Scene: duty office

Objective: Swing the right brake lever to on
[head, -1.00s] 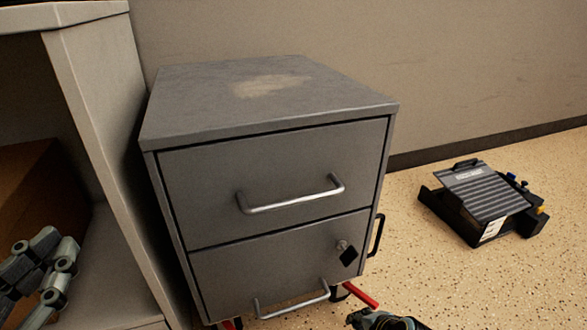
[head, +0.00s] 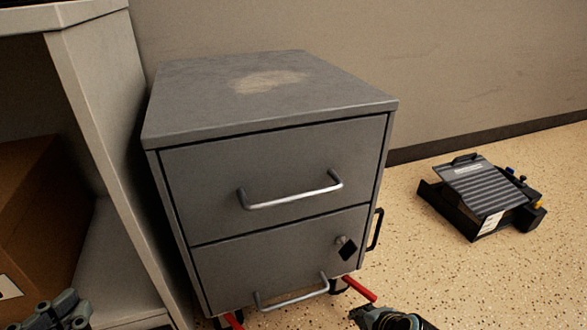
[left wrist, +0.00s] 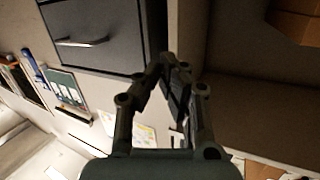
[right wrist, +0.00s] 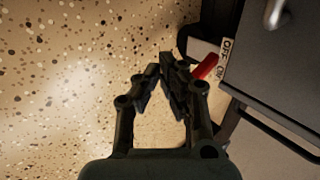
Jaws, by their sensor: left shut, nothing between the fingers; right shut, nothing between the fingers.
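The right brake lever (head: 359,289) is a red bar at the foot of the grey drawer cabinet, angled outward to the lower right. In the right wrist view the red lever (right wrist: 207,66) lies just right of my gripper's fingertips, beside an OFF/ON label (right wrist: 226,58). My right gripper (right wrist: 166,78) is shut and empty, close to the lever; I cannot tell whether they touch. In the head view my right gripper (head: 370,314) is partly cut off by the bottom edge. My left gripper (head: 62,312) is low at the left; its shut, empty fingers show in the left wrist view (left wrist: 165,68).
The grey cabinet (head: 275,165) stands on casters beside a shelf unit (head: 100,150) holding a cardboard box (head: 40,215). Another red lever (head: 234,320) shows at its left foot. A black tray device (head: 482,198) lies on the speckled floor at right; floor between is clear.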

